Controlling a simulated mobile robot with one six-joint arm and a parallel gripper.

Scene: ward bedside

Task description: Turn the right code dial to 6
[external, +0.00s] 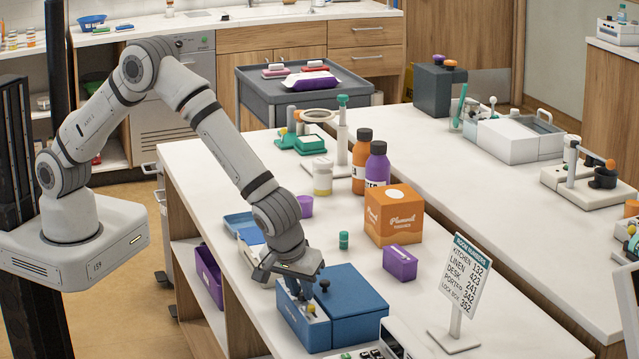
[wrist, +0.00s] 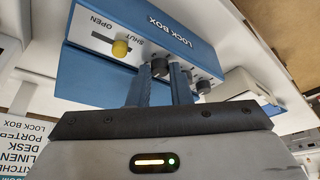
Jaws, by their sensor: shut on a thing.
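The blue lock box (external: 353,303) stands on the near counter, under my gripper (external: 298,293). My gripper (wrist: 163,72) is shut on the dark code dial (wrist: 160,66) nearest the yellow knob. Another dark dial (wrist: 203,87) shows farther along the panel, to the right of the fingers. The fingers partly cover the row of dials. I cannot read any dial's number.
A room numbers sign (external: 466,275) stands to the right and lists LOCK BOX 352. A purple box (external: 400,263), a small green-capped jar (external: 344,240) and an orange box (external: 393,215) stand behind the lock box. A blue tray (external: 240,222) lies near the counter's left edge.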

